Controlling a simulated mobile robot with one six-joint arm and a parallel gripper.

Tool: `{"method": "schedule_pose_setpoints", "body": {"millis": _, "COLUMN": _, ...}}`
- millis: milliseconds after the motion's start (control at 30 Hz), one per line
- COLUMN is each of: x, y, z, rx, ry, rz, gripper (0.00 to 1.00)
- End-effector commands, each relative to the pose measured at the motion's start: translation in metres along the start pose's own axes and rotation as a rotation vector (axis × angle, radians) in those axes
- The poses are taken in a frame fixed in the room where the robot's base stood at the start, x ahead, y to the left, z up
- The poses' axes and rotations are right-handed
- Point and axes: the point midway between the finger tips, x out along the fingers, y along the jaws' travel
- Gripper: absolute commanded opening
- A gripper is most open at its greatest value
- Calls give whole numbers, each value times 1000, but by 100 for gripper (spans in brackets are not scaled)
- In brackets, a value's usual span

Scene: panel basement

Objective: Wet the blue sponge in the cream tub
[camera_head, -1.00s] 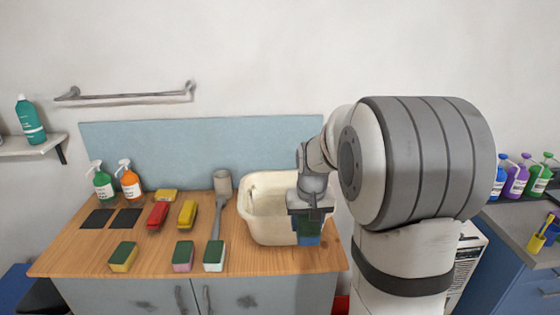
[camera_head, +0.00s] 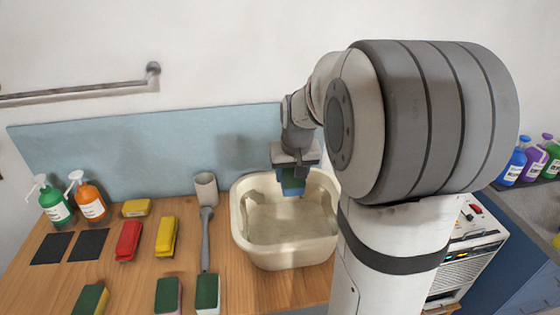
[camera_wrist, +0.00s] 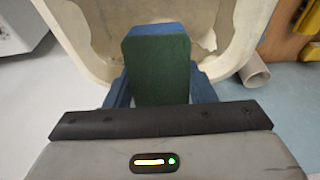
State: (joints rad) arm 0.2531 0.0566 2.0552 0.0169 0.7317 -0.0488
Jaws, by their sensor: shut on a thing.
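The cream tub (camera_head: 262,255) stands on the wooden worktop, open at the top, with what looks like shallow water inside. My gripper (camera_head: 291,180) is shut on the blue sponge (camera_head: 292,188), which has a dark green face. The sponge hangs over the back part of the tub's opening in the head view; how far it is below the rim I cannot tell. In the wrist view the sponge (camera_wrist: 158,68) is upright between the fingers of my gripper (camera_wrist: 160,92), with the tub's pale wall (camera_wrist: 100,35) beyond it.
Spray bottles (camera_head: 90,203) stand at the far left.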

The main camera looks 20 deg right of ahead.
Motion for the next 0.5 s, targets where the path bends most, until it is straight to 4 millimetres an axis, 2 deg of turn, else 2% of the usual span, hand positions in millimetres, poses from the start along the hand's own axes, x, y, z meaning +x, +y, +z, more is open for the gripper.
{"method": "schedule_pose_setpoints", "body": {"millis": 267, "x": 10, "y": -3, "z": 3, "rx": -8, "ry": 1, "rz": -3, "gripper": 32}}
{"method": "schedule_pose_setpoints", "body": {"millis": 500, "x": 31, "y": -4, "z": 9, "rx": -10, "ry": 0, "rz": -3, "gripper": 32}}
